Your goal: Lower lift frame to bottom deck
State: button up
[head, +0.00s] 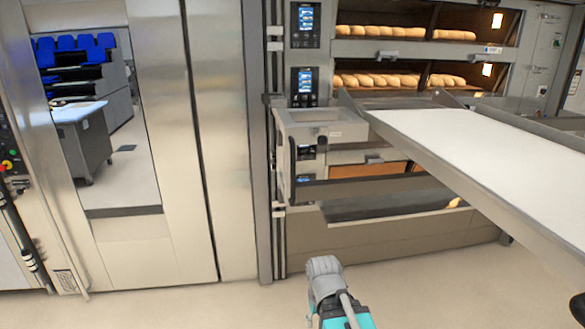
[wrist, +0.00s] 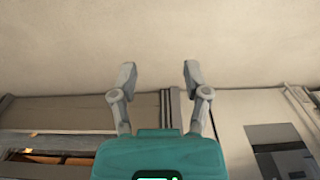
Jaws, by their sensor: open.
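The lift frame (head: 425,155) is a grey metal frame with a white loading surface (head: 490,135). It stands raised at the right in the head view, its far end just below the second lit deck from the top. A grey box-like bracket and a dark horizontal bar (head: 385,187) are at its left, in front of the lower oven. My gripper (wrist: 158,76) shows in the wrist view with its two fingers apart and nothing between them. In the head view part of my arm shows at the bottom centre, below and apart from the frame; the fingertips cannot be made out there.
The deck oven (head: 420,55) holds bread loaves (head: 376,80) on two decks, with control screens (head: 304,80) at its left. A lower opening is partly hidden behind the bar. The floor (head: 210,305) in front is clear.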

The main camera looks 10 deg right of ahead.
jog(key=w+a+r+n+t+y+p, duration=0.1)
jog(key=w+a+r+n+t+y, duration=0.1)
jog(key=w, duration=0.3)
jog(key=w+a+r+n+t+y+p, duration=0.1)
jog(key=w+a+r+n+t+y, duration=0.15)
jog(key=w, duration=0.25)
jog(key=m+t+p, duration=0.2)
jog(key=t+p, duration=0.3)
jog(key=t, duration=0.8)
send_near(294, 168)
jog(key=s, duration=0.3)
jog(key=shift+w+d+r+h, duration=0.1)
jog(key=shift+h, duration=0.25)
jog(key=x, duration=1.3)
jog(key=shift+w, duration=0.4)
